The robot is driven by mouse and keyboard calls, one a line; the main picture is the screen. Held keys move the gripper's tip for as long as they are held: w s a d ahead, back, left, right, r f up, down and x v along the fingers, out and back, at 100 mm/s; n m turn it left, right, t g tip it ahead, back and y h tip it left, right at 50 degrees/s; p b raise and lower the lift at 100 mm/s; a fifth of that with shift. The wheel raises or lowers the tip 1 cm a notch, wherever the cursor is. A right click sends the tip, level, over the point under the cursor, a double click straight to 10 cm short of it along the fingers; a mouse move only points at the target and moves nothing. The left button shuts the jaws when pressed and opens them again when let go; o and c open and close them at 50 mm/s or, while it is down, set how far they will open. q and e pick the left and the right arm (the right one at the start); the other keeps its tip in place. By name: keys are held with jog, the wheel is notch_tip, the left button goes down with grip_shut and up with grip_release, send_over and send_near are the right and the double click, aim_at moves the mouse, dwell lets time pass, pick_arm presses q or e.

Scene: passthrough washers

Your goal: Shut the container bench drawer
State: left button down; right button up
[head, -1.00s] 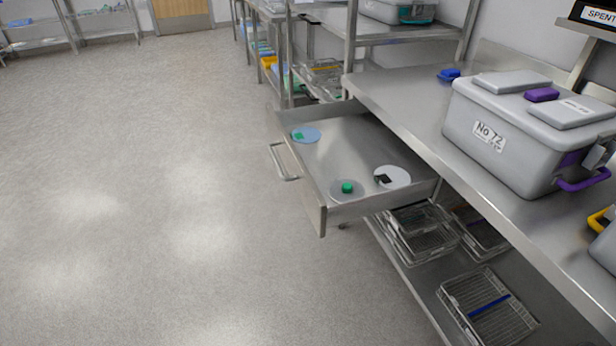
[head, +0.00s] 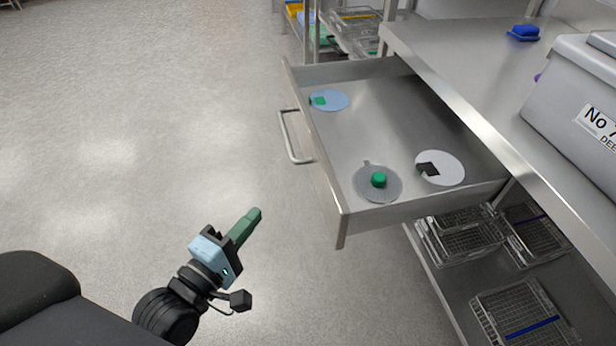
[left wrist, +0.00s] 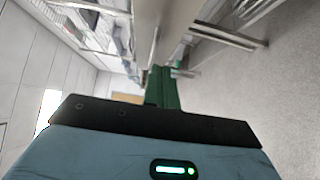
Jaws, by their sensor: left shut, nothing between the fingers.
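The container bench drawer (head: 400,120) is pulled out from under the steel bench (head: 490,95) in the head view. Its front faces left and carries a bar handle (head: 291,138). Inside lie a blue disc (head: 328,100), a grey disc (head: 372,192) with a green knob, and a white disc (head: 447,167) with a dark patch. My left gripper (head: 252,216) is shut and empty, in front of the drawer and to its left, apart from it. Its green fingers (left wrist: 163,88) also show in the left wrist view. My right gripper is not in view.
A grey container (head: 575,90) labelled "No 7..." stands on the bench, with a blue item (head: 523,32) behind it. Wire baskets (head: 520,310) sit on the shelf below. The floor (head: 150,130) left of the drawer is clear.

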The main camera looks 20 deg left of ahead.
pick_arm(q)
jog(key=w, duration=0.1)
send_near(313, 169)
jog(key=w+a, duration=0.2)
jog(key=w, duration=0.2)
jog(key=shift+w+d+b, duration=0.25)
jog(key=shift+w+d, duration=0.15)
jog(key=shift+d, duration=0.35)
jog(key=shift+w+d+b, duration=0.25)
jog(key=shift+w+d, duration=0.15)
jog(key=shift+d, duration=0.4)
